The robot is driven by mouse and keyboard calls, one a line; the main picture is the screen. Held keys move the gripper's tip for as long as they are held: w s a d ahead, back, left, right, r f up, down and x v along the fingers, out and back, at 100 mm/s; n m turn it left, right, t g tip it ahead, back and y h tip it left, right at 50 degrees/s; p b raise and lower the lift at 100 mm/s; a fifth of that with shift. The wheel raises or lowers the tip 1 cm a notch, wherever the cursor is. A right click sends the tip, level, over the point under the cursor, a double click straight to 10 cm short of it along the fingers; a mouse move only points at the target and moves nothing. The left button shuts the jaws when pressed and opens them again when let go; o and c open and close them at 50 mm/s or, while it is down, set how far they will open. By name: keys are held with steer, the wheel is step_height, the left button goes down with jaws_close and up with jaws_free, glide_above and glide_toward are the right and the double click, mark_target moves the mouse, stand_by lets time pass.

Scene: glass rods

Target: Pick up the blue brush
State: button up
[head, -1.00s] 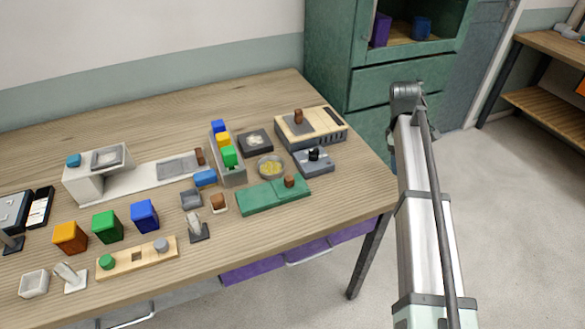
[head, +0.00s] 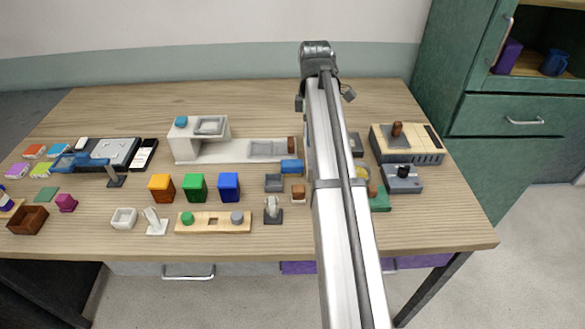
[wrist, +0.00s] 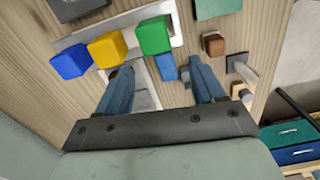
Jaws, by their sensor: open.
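A small blue block-like thing (head: 291,167), which I take for the blue brush, lies on the table at the right end of the white tray stand, just left of my arm. In the wrist view the blue brush (wrist: 166,67) appears between my fingertips, beside a green cube. My gripper (wrist: 161,68) is open and empty, with its two blue-grey fingers apart. Its height above the brush cannot be told. In the head view my arm hides the gripper.
Blue (wrist: 70,61), yellow (wrist: 107,48) and green (wrist: 154,35) cubes stand in a row close by the fingers. Coloured cubes (head: 195,188) stand to the left. The table's back strip is clear.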

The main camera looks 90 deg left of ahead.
steer(key=n, duration=0.1)
glide_above(292, 163)
steer(key=w, duration=0.1)
steer(key=f, duration=0.8)
steer(key=s+f, duration=0.1)
steer(key=f, duration=0.4)
steer(key=shift+a, duration=0.1)
steer(key=c, duration=1.1)
